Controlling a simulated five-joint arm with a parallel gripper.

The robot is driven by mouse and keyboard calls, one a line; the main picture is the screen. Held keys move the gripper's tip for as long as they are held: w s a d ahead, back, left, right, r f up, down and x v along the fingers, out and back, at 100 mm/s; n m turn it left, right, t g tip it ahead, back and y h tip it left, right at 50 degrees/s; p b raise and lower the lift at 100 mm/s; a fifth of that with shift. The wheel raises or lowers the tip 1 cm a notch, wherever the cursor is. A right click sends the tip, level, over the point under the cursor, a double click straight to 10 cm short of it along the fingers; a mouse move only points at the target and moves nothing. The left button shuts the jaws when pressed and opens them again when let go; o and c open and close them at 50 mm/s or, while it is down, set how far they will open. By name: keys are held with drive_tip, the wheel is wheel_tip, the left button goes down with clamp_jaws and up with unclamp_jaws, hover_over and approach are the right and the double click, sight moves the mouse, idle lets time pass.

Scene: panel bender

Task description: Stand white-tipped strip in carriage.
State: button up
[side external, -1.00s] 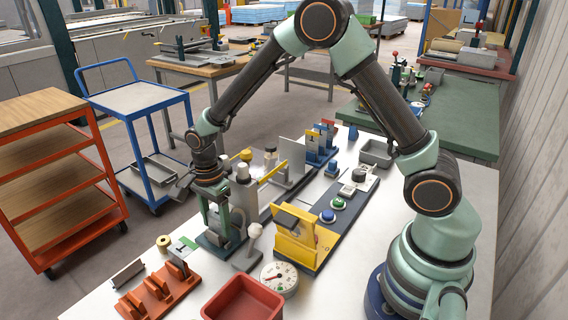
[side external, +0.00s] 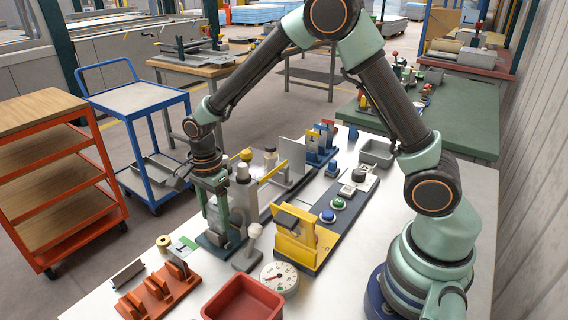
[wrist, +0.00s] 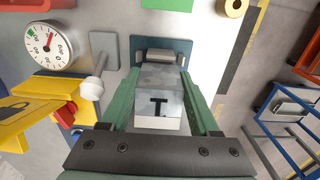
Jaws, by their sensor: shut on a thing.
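My gripper (side external: 220,228) points down over a dark teal block (side external: 206,243) on the white table, which looks like the carriage. In the wrist view my gripper's green fingers (wrist: 163,78) are shut on a grey strip (wrist: 161,80). The strip has a white end with a dark mark, and this end faces the wrist camera. The teal block (wrist: 183,46) and a grey bar on it show just past the strip's far end. The strip's lower end is hidden, so I cannot tell whether it is seated or just above. In the side view the fingers mostly hide the strip.
A white-knobbed lever (side external: 253,236) and grey upright cylinders (side external: 243,175) stand close beside my gripper. A yellow bracket (side external: 296,240), a round dial (side external: 279,278), a red bin (side external: 243,300) and an orange rack (side external: 157,291) are nearby.

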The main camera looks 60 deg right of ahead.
sight(213, 208)
drive_tip(key=shift+r, duration=2.05)
drive_tip(key=shift+r, duration=0.3)
wheel_tip(213, 208, up, 13)
drive_tip(key=d, duration=2.6)
drive_tip(key=f, duration=0.9)
drive_tip(key=shift+a+f, duration=0.25)
drive_tip(key=shift+f, duration=3.25)
drive_tip(key=shift+f, duration=0.15)
